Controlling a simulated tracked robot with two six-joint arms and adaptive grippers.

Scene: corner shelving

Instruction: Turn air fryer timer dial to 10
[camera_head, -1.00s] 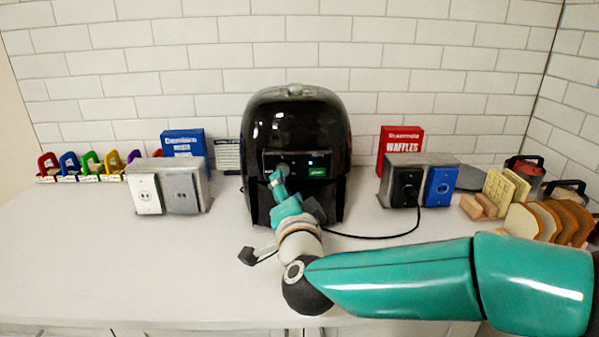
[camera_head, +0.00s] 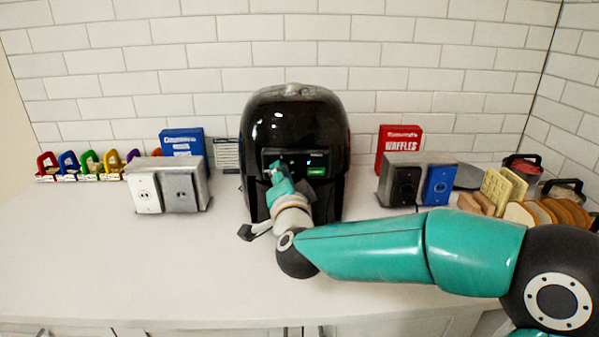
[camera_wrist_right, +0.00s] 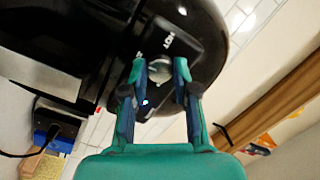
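The black air fryer (camera_head: 296,122) stands against the wall, with its control panel facing me. Its round timer dial (camera_wrist_right: 159,70) shows in the right wrist view between the two fingertips. My right gripper (camera_head: 276,168) reaches up to the left part of the panel and covers the dial in the head view. In the wrist view the right gripper's fingers (camera_wrist_right: 160,75) lie on both sides of the dial and look shut on it. The dial's number marks cannot be read. My left gripper is not in view.
A grey box with white and grey sockets (camera_head: 166,187) stands left; one with black and blue sockets (camera_head: 420,183) stands right. A red waffle box (camera_head: 398,148), bread slices (camera_head: 548,211) and coloured racks (camera_head: 90,163) stand further off. The front left counter is clear.

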